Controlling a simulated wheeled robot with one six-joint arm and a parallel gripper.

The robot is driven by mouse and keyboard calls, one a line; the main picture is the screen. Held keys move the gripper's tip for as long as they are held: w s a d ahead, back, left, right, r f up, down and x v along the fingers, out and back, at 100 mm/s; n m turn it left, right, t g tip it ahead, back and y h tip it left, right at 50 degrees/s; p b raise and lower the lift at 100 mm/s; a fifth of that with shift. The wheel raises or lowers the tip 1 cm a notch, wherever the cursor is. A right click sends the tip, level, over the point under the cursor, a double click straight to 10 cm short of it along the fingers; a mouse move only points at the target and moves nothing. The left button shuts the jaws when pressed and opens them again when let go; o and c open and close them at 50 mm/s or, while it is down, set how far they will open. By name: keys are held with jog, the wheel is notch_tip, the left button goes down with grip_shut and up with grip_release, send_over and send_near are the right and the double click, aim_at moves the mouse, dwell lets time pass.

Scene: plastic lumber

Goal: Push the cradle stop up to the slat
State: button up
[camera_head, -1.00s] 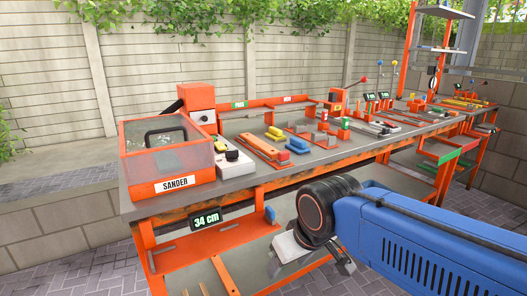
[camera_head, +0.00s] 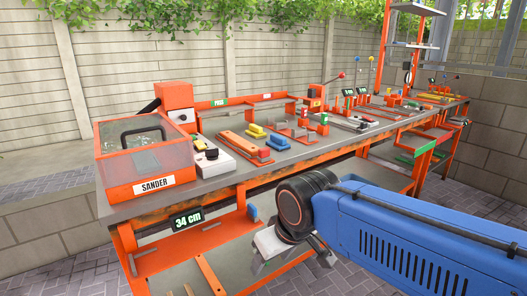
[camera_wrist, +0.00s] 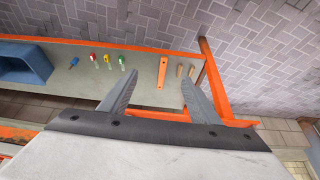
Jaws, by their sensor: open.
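I cannot tell for certain which part is the cradle stop. A long orange piece (camera_head: 240,145) lies in a low holder on the bench, with a small red block (camera_head: 264,153) at its right end; these may be the slat and the stop. My gripper (camera_head: 292,262) is open and empty, in front of the bench and below its top, well away from them. In the wrist view my gripper (camera_wrist: 158,78) points down over the lower shelf, fingers spread. An orange strip (camera_wrist: 163,72) shows between the fingertips, apart from them.
The sander (camera_head: 145,160) stands at the bench's left end, above a "34 cm" display (camera_head: 187,220). Yellow (camera_head: 256,130) and blue (camera_head: 278,142) blocks sit on the bench. The lower shelf (camera_wrist: 75,75) holds a blue bin (camera_wrist: 22,65) and several small tools.

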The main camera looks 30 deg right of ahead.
jog(key=c, duration=0.4)
jog(key=w+d+r+m, duration=0.1)
jog(key=w+r+m, duration=0.1)
jog(key=w+r, duration=0.3)
jog(key=w+d+r+m+g, duration=0.1)
jog(key=w+d+r+m, duration=0.1)
jog(key=r, duration=0.6)
jog(key=w+d+r+m+g, duration=0.1)
jog(key=w+d+r+m, duration=0.1)
jog(key=w+r+m, duration=0.2)
jog(key=shift+w+d+r, duration=0.15)
jog(key=shift+w+r, duration=0.65)
jog(key=shift+w, duration=0.15)
jog(key=shift+w+d+r, duration=0.1)
jog(key=shift+w+r, duration=0.7)
jog(key=shift+w, duration=0.1)
jog(key=shift+c, duration=0.9)
notch_tip(320, 180, up, 13)
jog(key=m+g, duration=0.3)
jog(key=m, duration=0.7)
send_over(264, 149)
notch_tip(264, 149, down, 17)
jog(key=shift+w+d+f, duration=0.1)
jog(key=shift+w, duration=0.1)
grip_shut()
